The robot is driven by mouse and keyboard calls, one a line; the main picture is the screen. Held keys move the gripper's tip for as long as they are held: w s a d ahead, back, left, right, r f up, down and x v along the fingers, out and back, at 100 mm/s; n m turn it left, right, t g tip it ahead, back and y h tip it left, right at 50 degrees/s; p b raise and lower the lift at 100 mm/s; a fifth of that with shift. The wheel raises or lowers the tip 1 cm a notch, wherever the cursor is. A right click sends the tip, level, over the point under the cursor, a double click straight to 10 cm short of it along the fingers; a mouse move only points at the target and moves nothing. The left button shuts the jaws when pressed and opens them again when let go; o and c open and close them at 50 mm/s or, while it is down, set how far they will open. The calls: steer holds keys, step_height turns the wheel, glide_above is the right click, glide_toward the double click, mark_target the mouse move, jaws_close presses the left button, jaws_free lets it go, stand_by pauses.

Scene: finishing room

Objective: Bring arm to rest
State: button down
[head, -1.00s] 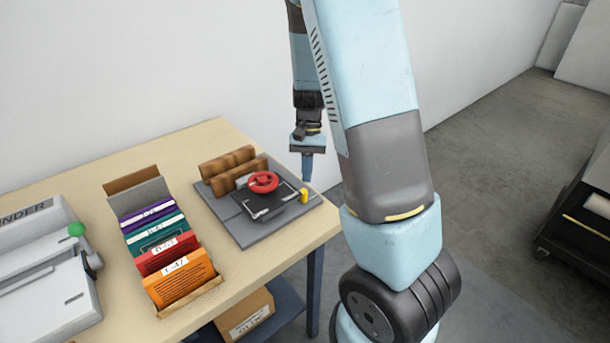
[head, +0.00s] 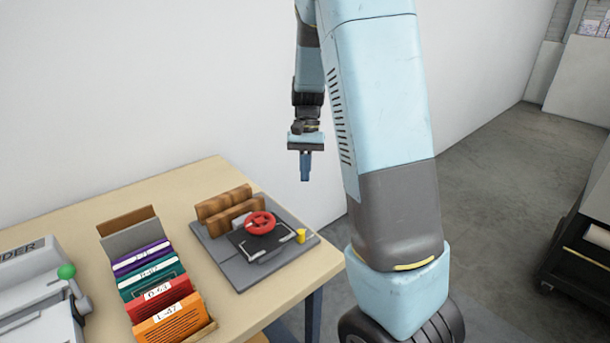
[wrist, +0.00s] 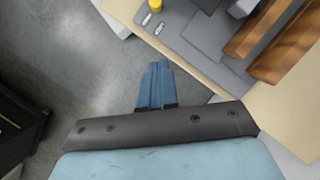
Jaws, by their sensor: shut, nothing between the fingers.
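My gripper (head: 305,166) hangs pointing down in the head view, above and beyond the right back edge of the table. Its blue fingers are together and hold nothing. In the wrist view my gripper (wrist: 158,72) shows its closed fingers over the grey floor, just off the table's edge. My arm's large light-blue links fill the middle of the head view and hide part of the wall and floor behind them.
The wooden table (head: 90,205) carries a grey fixture board (head: 215,250) with a red handwheel (head: 260,223), a yellow knob (head: 301,236) and wooden blocks. A file box with coloured cards (head: 155,285) and a binding machine (head: 35,300) stand left. A dark cart (head: 580,255) stands right; floor between is clear.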

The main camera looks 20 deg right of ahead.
steer(key=shift+r, duration=0.1)
steer(key=s+a+r+n+t+h, duration=0.1)
steer(key=s+r+t, duration=0.3)
steer(key=s+r, duration=0.4)
steer(key=s+a+r+n+t+h, duration=0.1)
steer(key=s+a+r+n+t, duration=0.2)
steer(key=s+r, duration=0.5)
steer(key=s+n+t, duration=0.1)
steer(key=s+t, duration=0.1)
steer(key=s, duration=0.4)
steer(key=shift+r+t, duration=0.3)
steer(key=shift+r, duration=0.05)
